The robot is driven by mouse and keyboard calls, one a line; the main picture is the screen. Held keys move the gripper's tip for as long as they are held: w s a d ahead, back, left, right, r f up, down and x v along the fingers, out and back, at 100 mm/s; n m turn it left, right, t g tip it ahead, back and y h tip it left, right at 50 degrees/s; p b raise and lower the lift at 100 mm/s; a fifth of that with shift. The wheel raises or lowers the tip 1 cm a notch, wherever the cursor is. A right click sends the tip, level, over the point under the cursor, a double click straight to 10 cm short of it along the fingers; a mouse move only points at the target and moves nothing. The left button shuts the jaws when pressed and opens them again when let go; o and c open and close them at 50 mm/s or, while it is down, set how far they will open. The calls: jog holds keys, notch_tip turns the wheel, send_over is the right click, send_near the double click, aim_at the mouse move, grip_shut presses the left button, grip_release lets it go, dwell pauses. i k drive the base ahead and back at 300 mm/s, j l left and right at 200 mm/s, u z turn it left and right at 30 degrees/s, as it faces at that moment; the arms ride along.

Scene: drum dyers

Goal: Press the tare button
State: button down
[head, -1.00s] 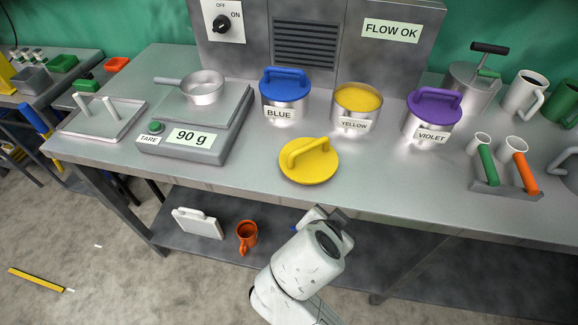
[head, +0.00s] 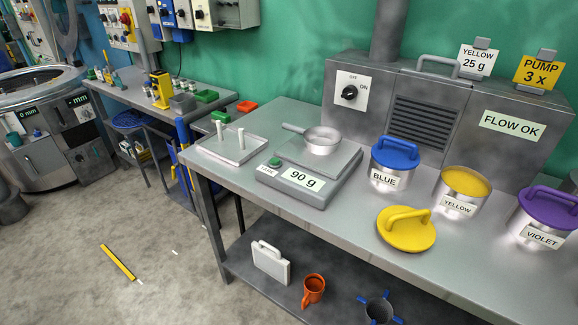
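The tare button (head: 275,161) is a small green button at the front left of a grey scale (head: 318,190), beside a label reading TARE. The scale's display (head: 303,179) reads 90 g. A small metal pan (head: 322,139) with a handle pointing left sits on the scale's plate. Nothing touches the button. My gripper and arm are not in this view.
A tray with two white pegs (head: 233,148) is left of the scale. Blue-lidded (head: 395,153), open yellow (head: 463,190) and violet-lidded (head: 548,214) pots stand to the right. A yellow lid (head: 406,229) lies in front. The floor at left is mostly clear.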

aim_at(273, 161)
jog(key=i+j, duration=0.25)
jog(key=j, duration=0.15)
jog(key=i+j, duration=0.2)
jog(key=j, duration=0.25)
jog(key=i+j, duration=0.25)
jog(key=j, duration=0.15)
jog(key=i+j, duration=0.2)
jog(key=j, duration=0.2)
jog(key=i+j+z, duration=0.1)
jog(key=i+j, duration=0.15)
jog(key=j, duration=0.2)
jog(key=i+j, duration=0.2)
jog(key=j, duration=0.25)
jog(key=i+j, duration=0.2)
jog(key=j, duration=0.2)
jog(key=i+j, duration=0.2)
jog(key=j, duration=0.25)
